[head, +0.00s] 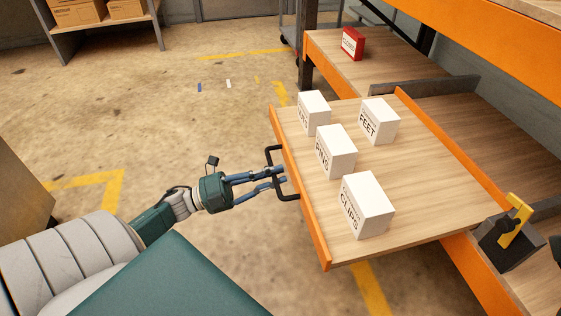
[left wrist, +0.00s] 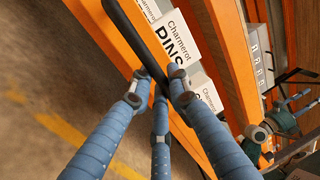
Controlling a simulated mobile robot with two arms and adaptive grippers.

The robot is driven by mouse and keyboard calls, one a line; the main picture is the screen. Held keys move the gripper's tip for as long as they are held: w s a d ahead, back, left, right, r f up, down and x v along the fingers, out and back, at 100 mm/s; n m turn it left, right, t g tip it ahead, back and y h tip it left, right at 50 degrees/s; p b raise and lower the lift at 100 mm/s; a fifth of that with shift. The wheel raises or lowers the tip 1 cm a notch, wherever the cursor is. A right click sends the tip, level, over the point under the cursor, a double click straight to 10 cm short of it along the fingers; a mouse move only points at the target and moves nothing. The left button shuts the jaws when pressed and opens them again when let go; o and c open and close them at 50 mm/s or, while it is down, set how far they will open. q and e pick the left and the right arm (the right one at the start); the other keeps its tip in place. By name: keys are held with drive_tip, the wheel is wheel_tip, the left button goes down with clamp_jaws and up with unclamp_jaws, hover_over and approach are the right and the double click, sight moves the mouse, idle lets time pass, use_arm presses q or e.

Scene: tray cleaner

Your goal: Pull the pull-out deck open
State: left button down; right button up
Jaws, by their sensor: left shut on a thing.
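The pull-out deck (head: 393,213) is a wooden board with orange edges. It sticks out well beyond the shelf's front, toward the left of the head view. A black bar handle (head: 268,157) is fixed to its orange front edge. My left gripper (head: 283,183) is at this handle, with its blue fingers shut around the bar. In the left wrist view the fingers (left wrist: 160,88) close on the dark handle (left wrist: 130,35), with the orange edge behind. Several white boxes stand on the deck, including the PINS box (head: 336,152) and the CLIPS box (head: 367,206).
A yellow-handled latch on a dark block (head: 505,245) sits at the deck's right side. A red box (head: 352,44) stands on the shelf behind. Cardboard boxes (head: 80,12) sit on a far rack. The floor left of the deck is clear.

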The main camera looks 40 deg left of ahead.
use_arm(q)
drive_tip(key=shift+a+r, duration=0.1)
drive_tip(key=shift+a, duration=0.05)
drive_tip(key=c, duration=1.7)
unclamp_jaws()
drive_tip(key=v, duration=1.2)
